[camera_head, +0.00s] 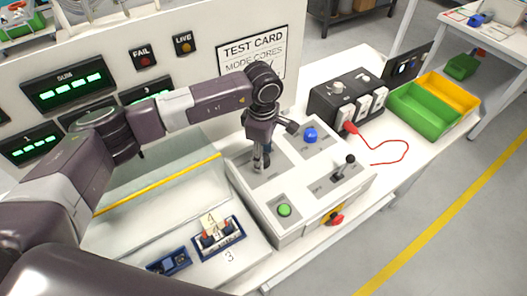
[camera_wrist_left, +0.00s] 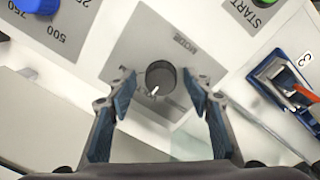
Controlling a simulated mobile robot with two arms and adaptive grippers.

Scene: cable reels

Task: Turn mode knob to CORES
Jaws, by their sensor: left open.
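The mode knob (camera_wrist_left: 161,77) is a dark round knob with a white pointer mark, on a grey plate (camera_wrist_left: 180,30) lettered MODE. In the left wrist view its pointer aims down and slightly left; the position labels are mostly covered or too small to read. My left gripper (camera_wrist_left: 160,105) is open, its two fingers on either side of the knob's near side, apart from it in the picture. In the head view my left gripper (camera_head: 262,165) hangs over the control box (camera_head: 310,195) and hides the knob. The test card (camera_head: 252,50) reads MODE CORES. My right gripper is not in view.
On the box are a green START button (camera_head: 284,210), a blue knob (camera_head: 310,135) and a black lever (camera_head: 345,165). A black socket box (camera_head: 325,100) with a red cable (camera_head: 400,155) stands behind. Blue fixtures (camera_head: 218,240) lie at the front left.

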